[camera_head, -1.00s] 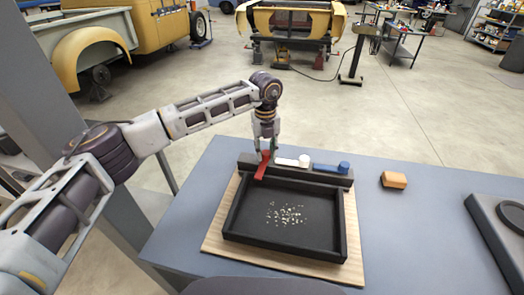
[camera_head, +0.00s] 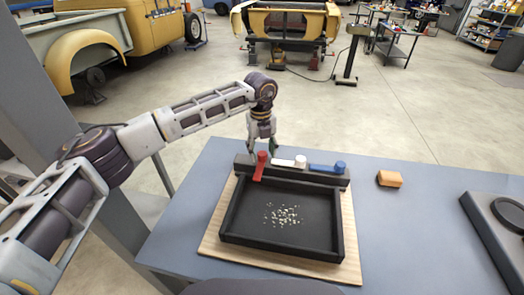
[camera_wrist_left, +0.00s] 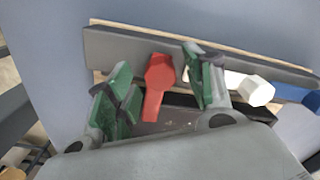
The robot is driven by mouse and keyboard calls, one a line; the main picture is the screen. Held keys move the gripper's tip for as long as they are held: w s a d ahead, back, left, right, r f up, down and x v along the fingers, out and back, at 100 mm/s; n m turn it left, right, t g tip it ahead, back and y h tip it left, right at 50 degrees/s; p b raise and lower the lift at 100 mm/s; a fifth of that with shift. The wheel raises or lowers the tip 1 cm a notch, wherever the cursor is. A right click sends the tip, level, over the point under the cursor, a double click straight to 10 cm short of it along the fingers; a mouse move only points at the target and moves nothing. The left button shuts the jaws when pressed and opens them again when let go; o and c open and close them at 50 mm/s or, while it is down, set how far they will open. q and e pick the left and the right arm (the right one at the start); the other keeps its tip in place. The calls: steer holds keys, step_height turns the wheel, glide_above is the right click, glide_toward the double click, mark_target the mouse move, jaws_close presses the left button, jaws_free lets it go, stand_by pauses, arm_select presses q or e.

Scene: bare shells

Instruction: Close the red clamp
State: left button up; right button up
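The red clamp (camera_head: 259,168) sits at the left end of a dark bar (camera_head: 330,179) along the tray's far edge. Its lever points toward the near side, over the edge of the dark tray (camera_head: 342,225). My left gripper (camera_head: 262,147) is open above the red clamp. In the left wrist view the red clamp (camera_wrist_left: 158,85) lies between the spread green-padded fingers (camera_wrist_left: 160,92), with gaps on both sides. Contact cannot be told. My right gripper is not in view.
A white clamp (camera_head: 290,162) and a blue clamp (camera_head: 328,168) lie along the bar to the right. The tray holds small pale bits and rests on a wooden board (camera_head: 352,240). An orange block (camera_head: 390,179) and dark equipment (camera_head: 497,235) stand to the right; table between is clear.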

arm_select(q)
step_height(320, 180, up, 12)
steer(key=shift+a, duration=0.15)
stand_by(0.9)
stand_by(0.3)
